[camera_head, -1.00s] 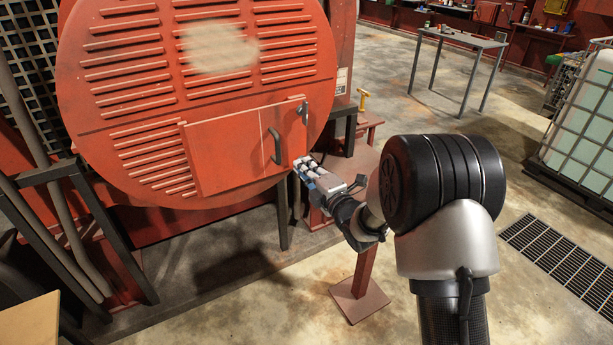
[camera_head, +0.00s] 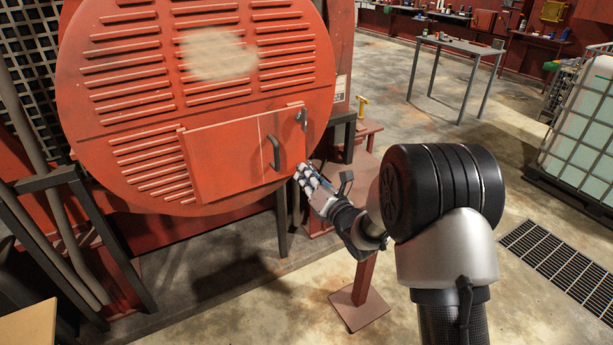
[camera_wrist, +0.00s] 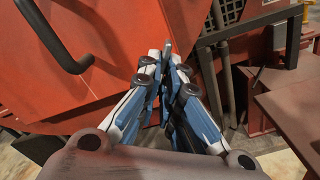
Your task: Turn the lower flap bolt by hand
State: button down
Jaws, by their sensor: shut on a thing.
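The red flap (camera_head: 222,150) is flush in the big round red cover, with a dark bar handle (camera_head: 274,153) near its right edge. An upper grey bolt (camera_head: 303,115) sits at the flap's upper right corner. My gripper (camera_head: 301,174) is at the flap's lower right corner, below and right of the handle. In the wrist view, its fingers meet on a small grey piece, the lower flap bolt (camera_wrist: 167,46), and only its tip shows between them. The rest of the bolt is hidden by the fingers. The handle also shows at upper left there (camera_wrist: 52,34).
A red stand (camera_head: 362,290) with a square foot stands below my forearm. A metal table (camera_head: 460,42) is at the back right, and a caged white tank (camera_head: 585,130) at far right. Black rails (camera_head: 90,220) stand at left. Open floor lies between.

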jog(key=n, duration=0.6)
jog(key=shift+w+r+n, duration=0.15)
jog(key=shift+r+n, duration=0.25)
dwell(0.3)
jog(key=c, duration=1.9)
grip_release()
jog(key=shift+o, duration=0.6)
jog(key=shift+w+a+f, duration=0.15)
jog(key=shift+w, duration=0.05)
jog(key=v, duration=1.2)
jog(key=shift+f, duration=0.2)
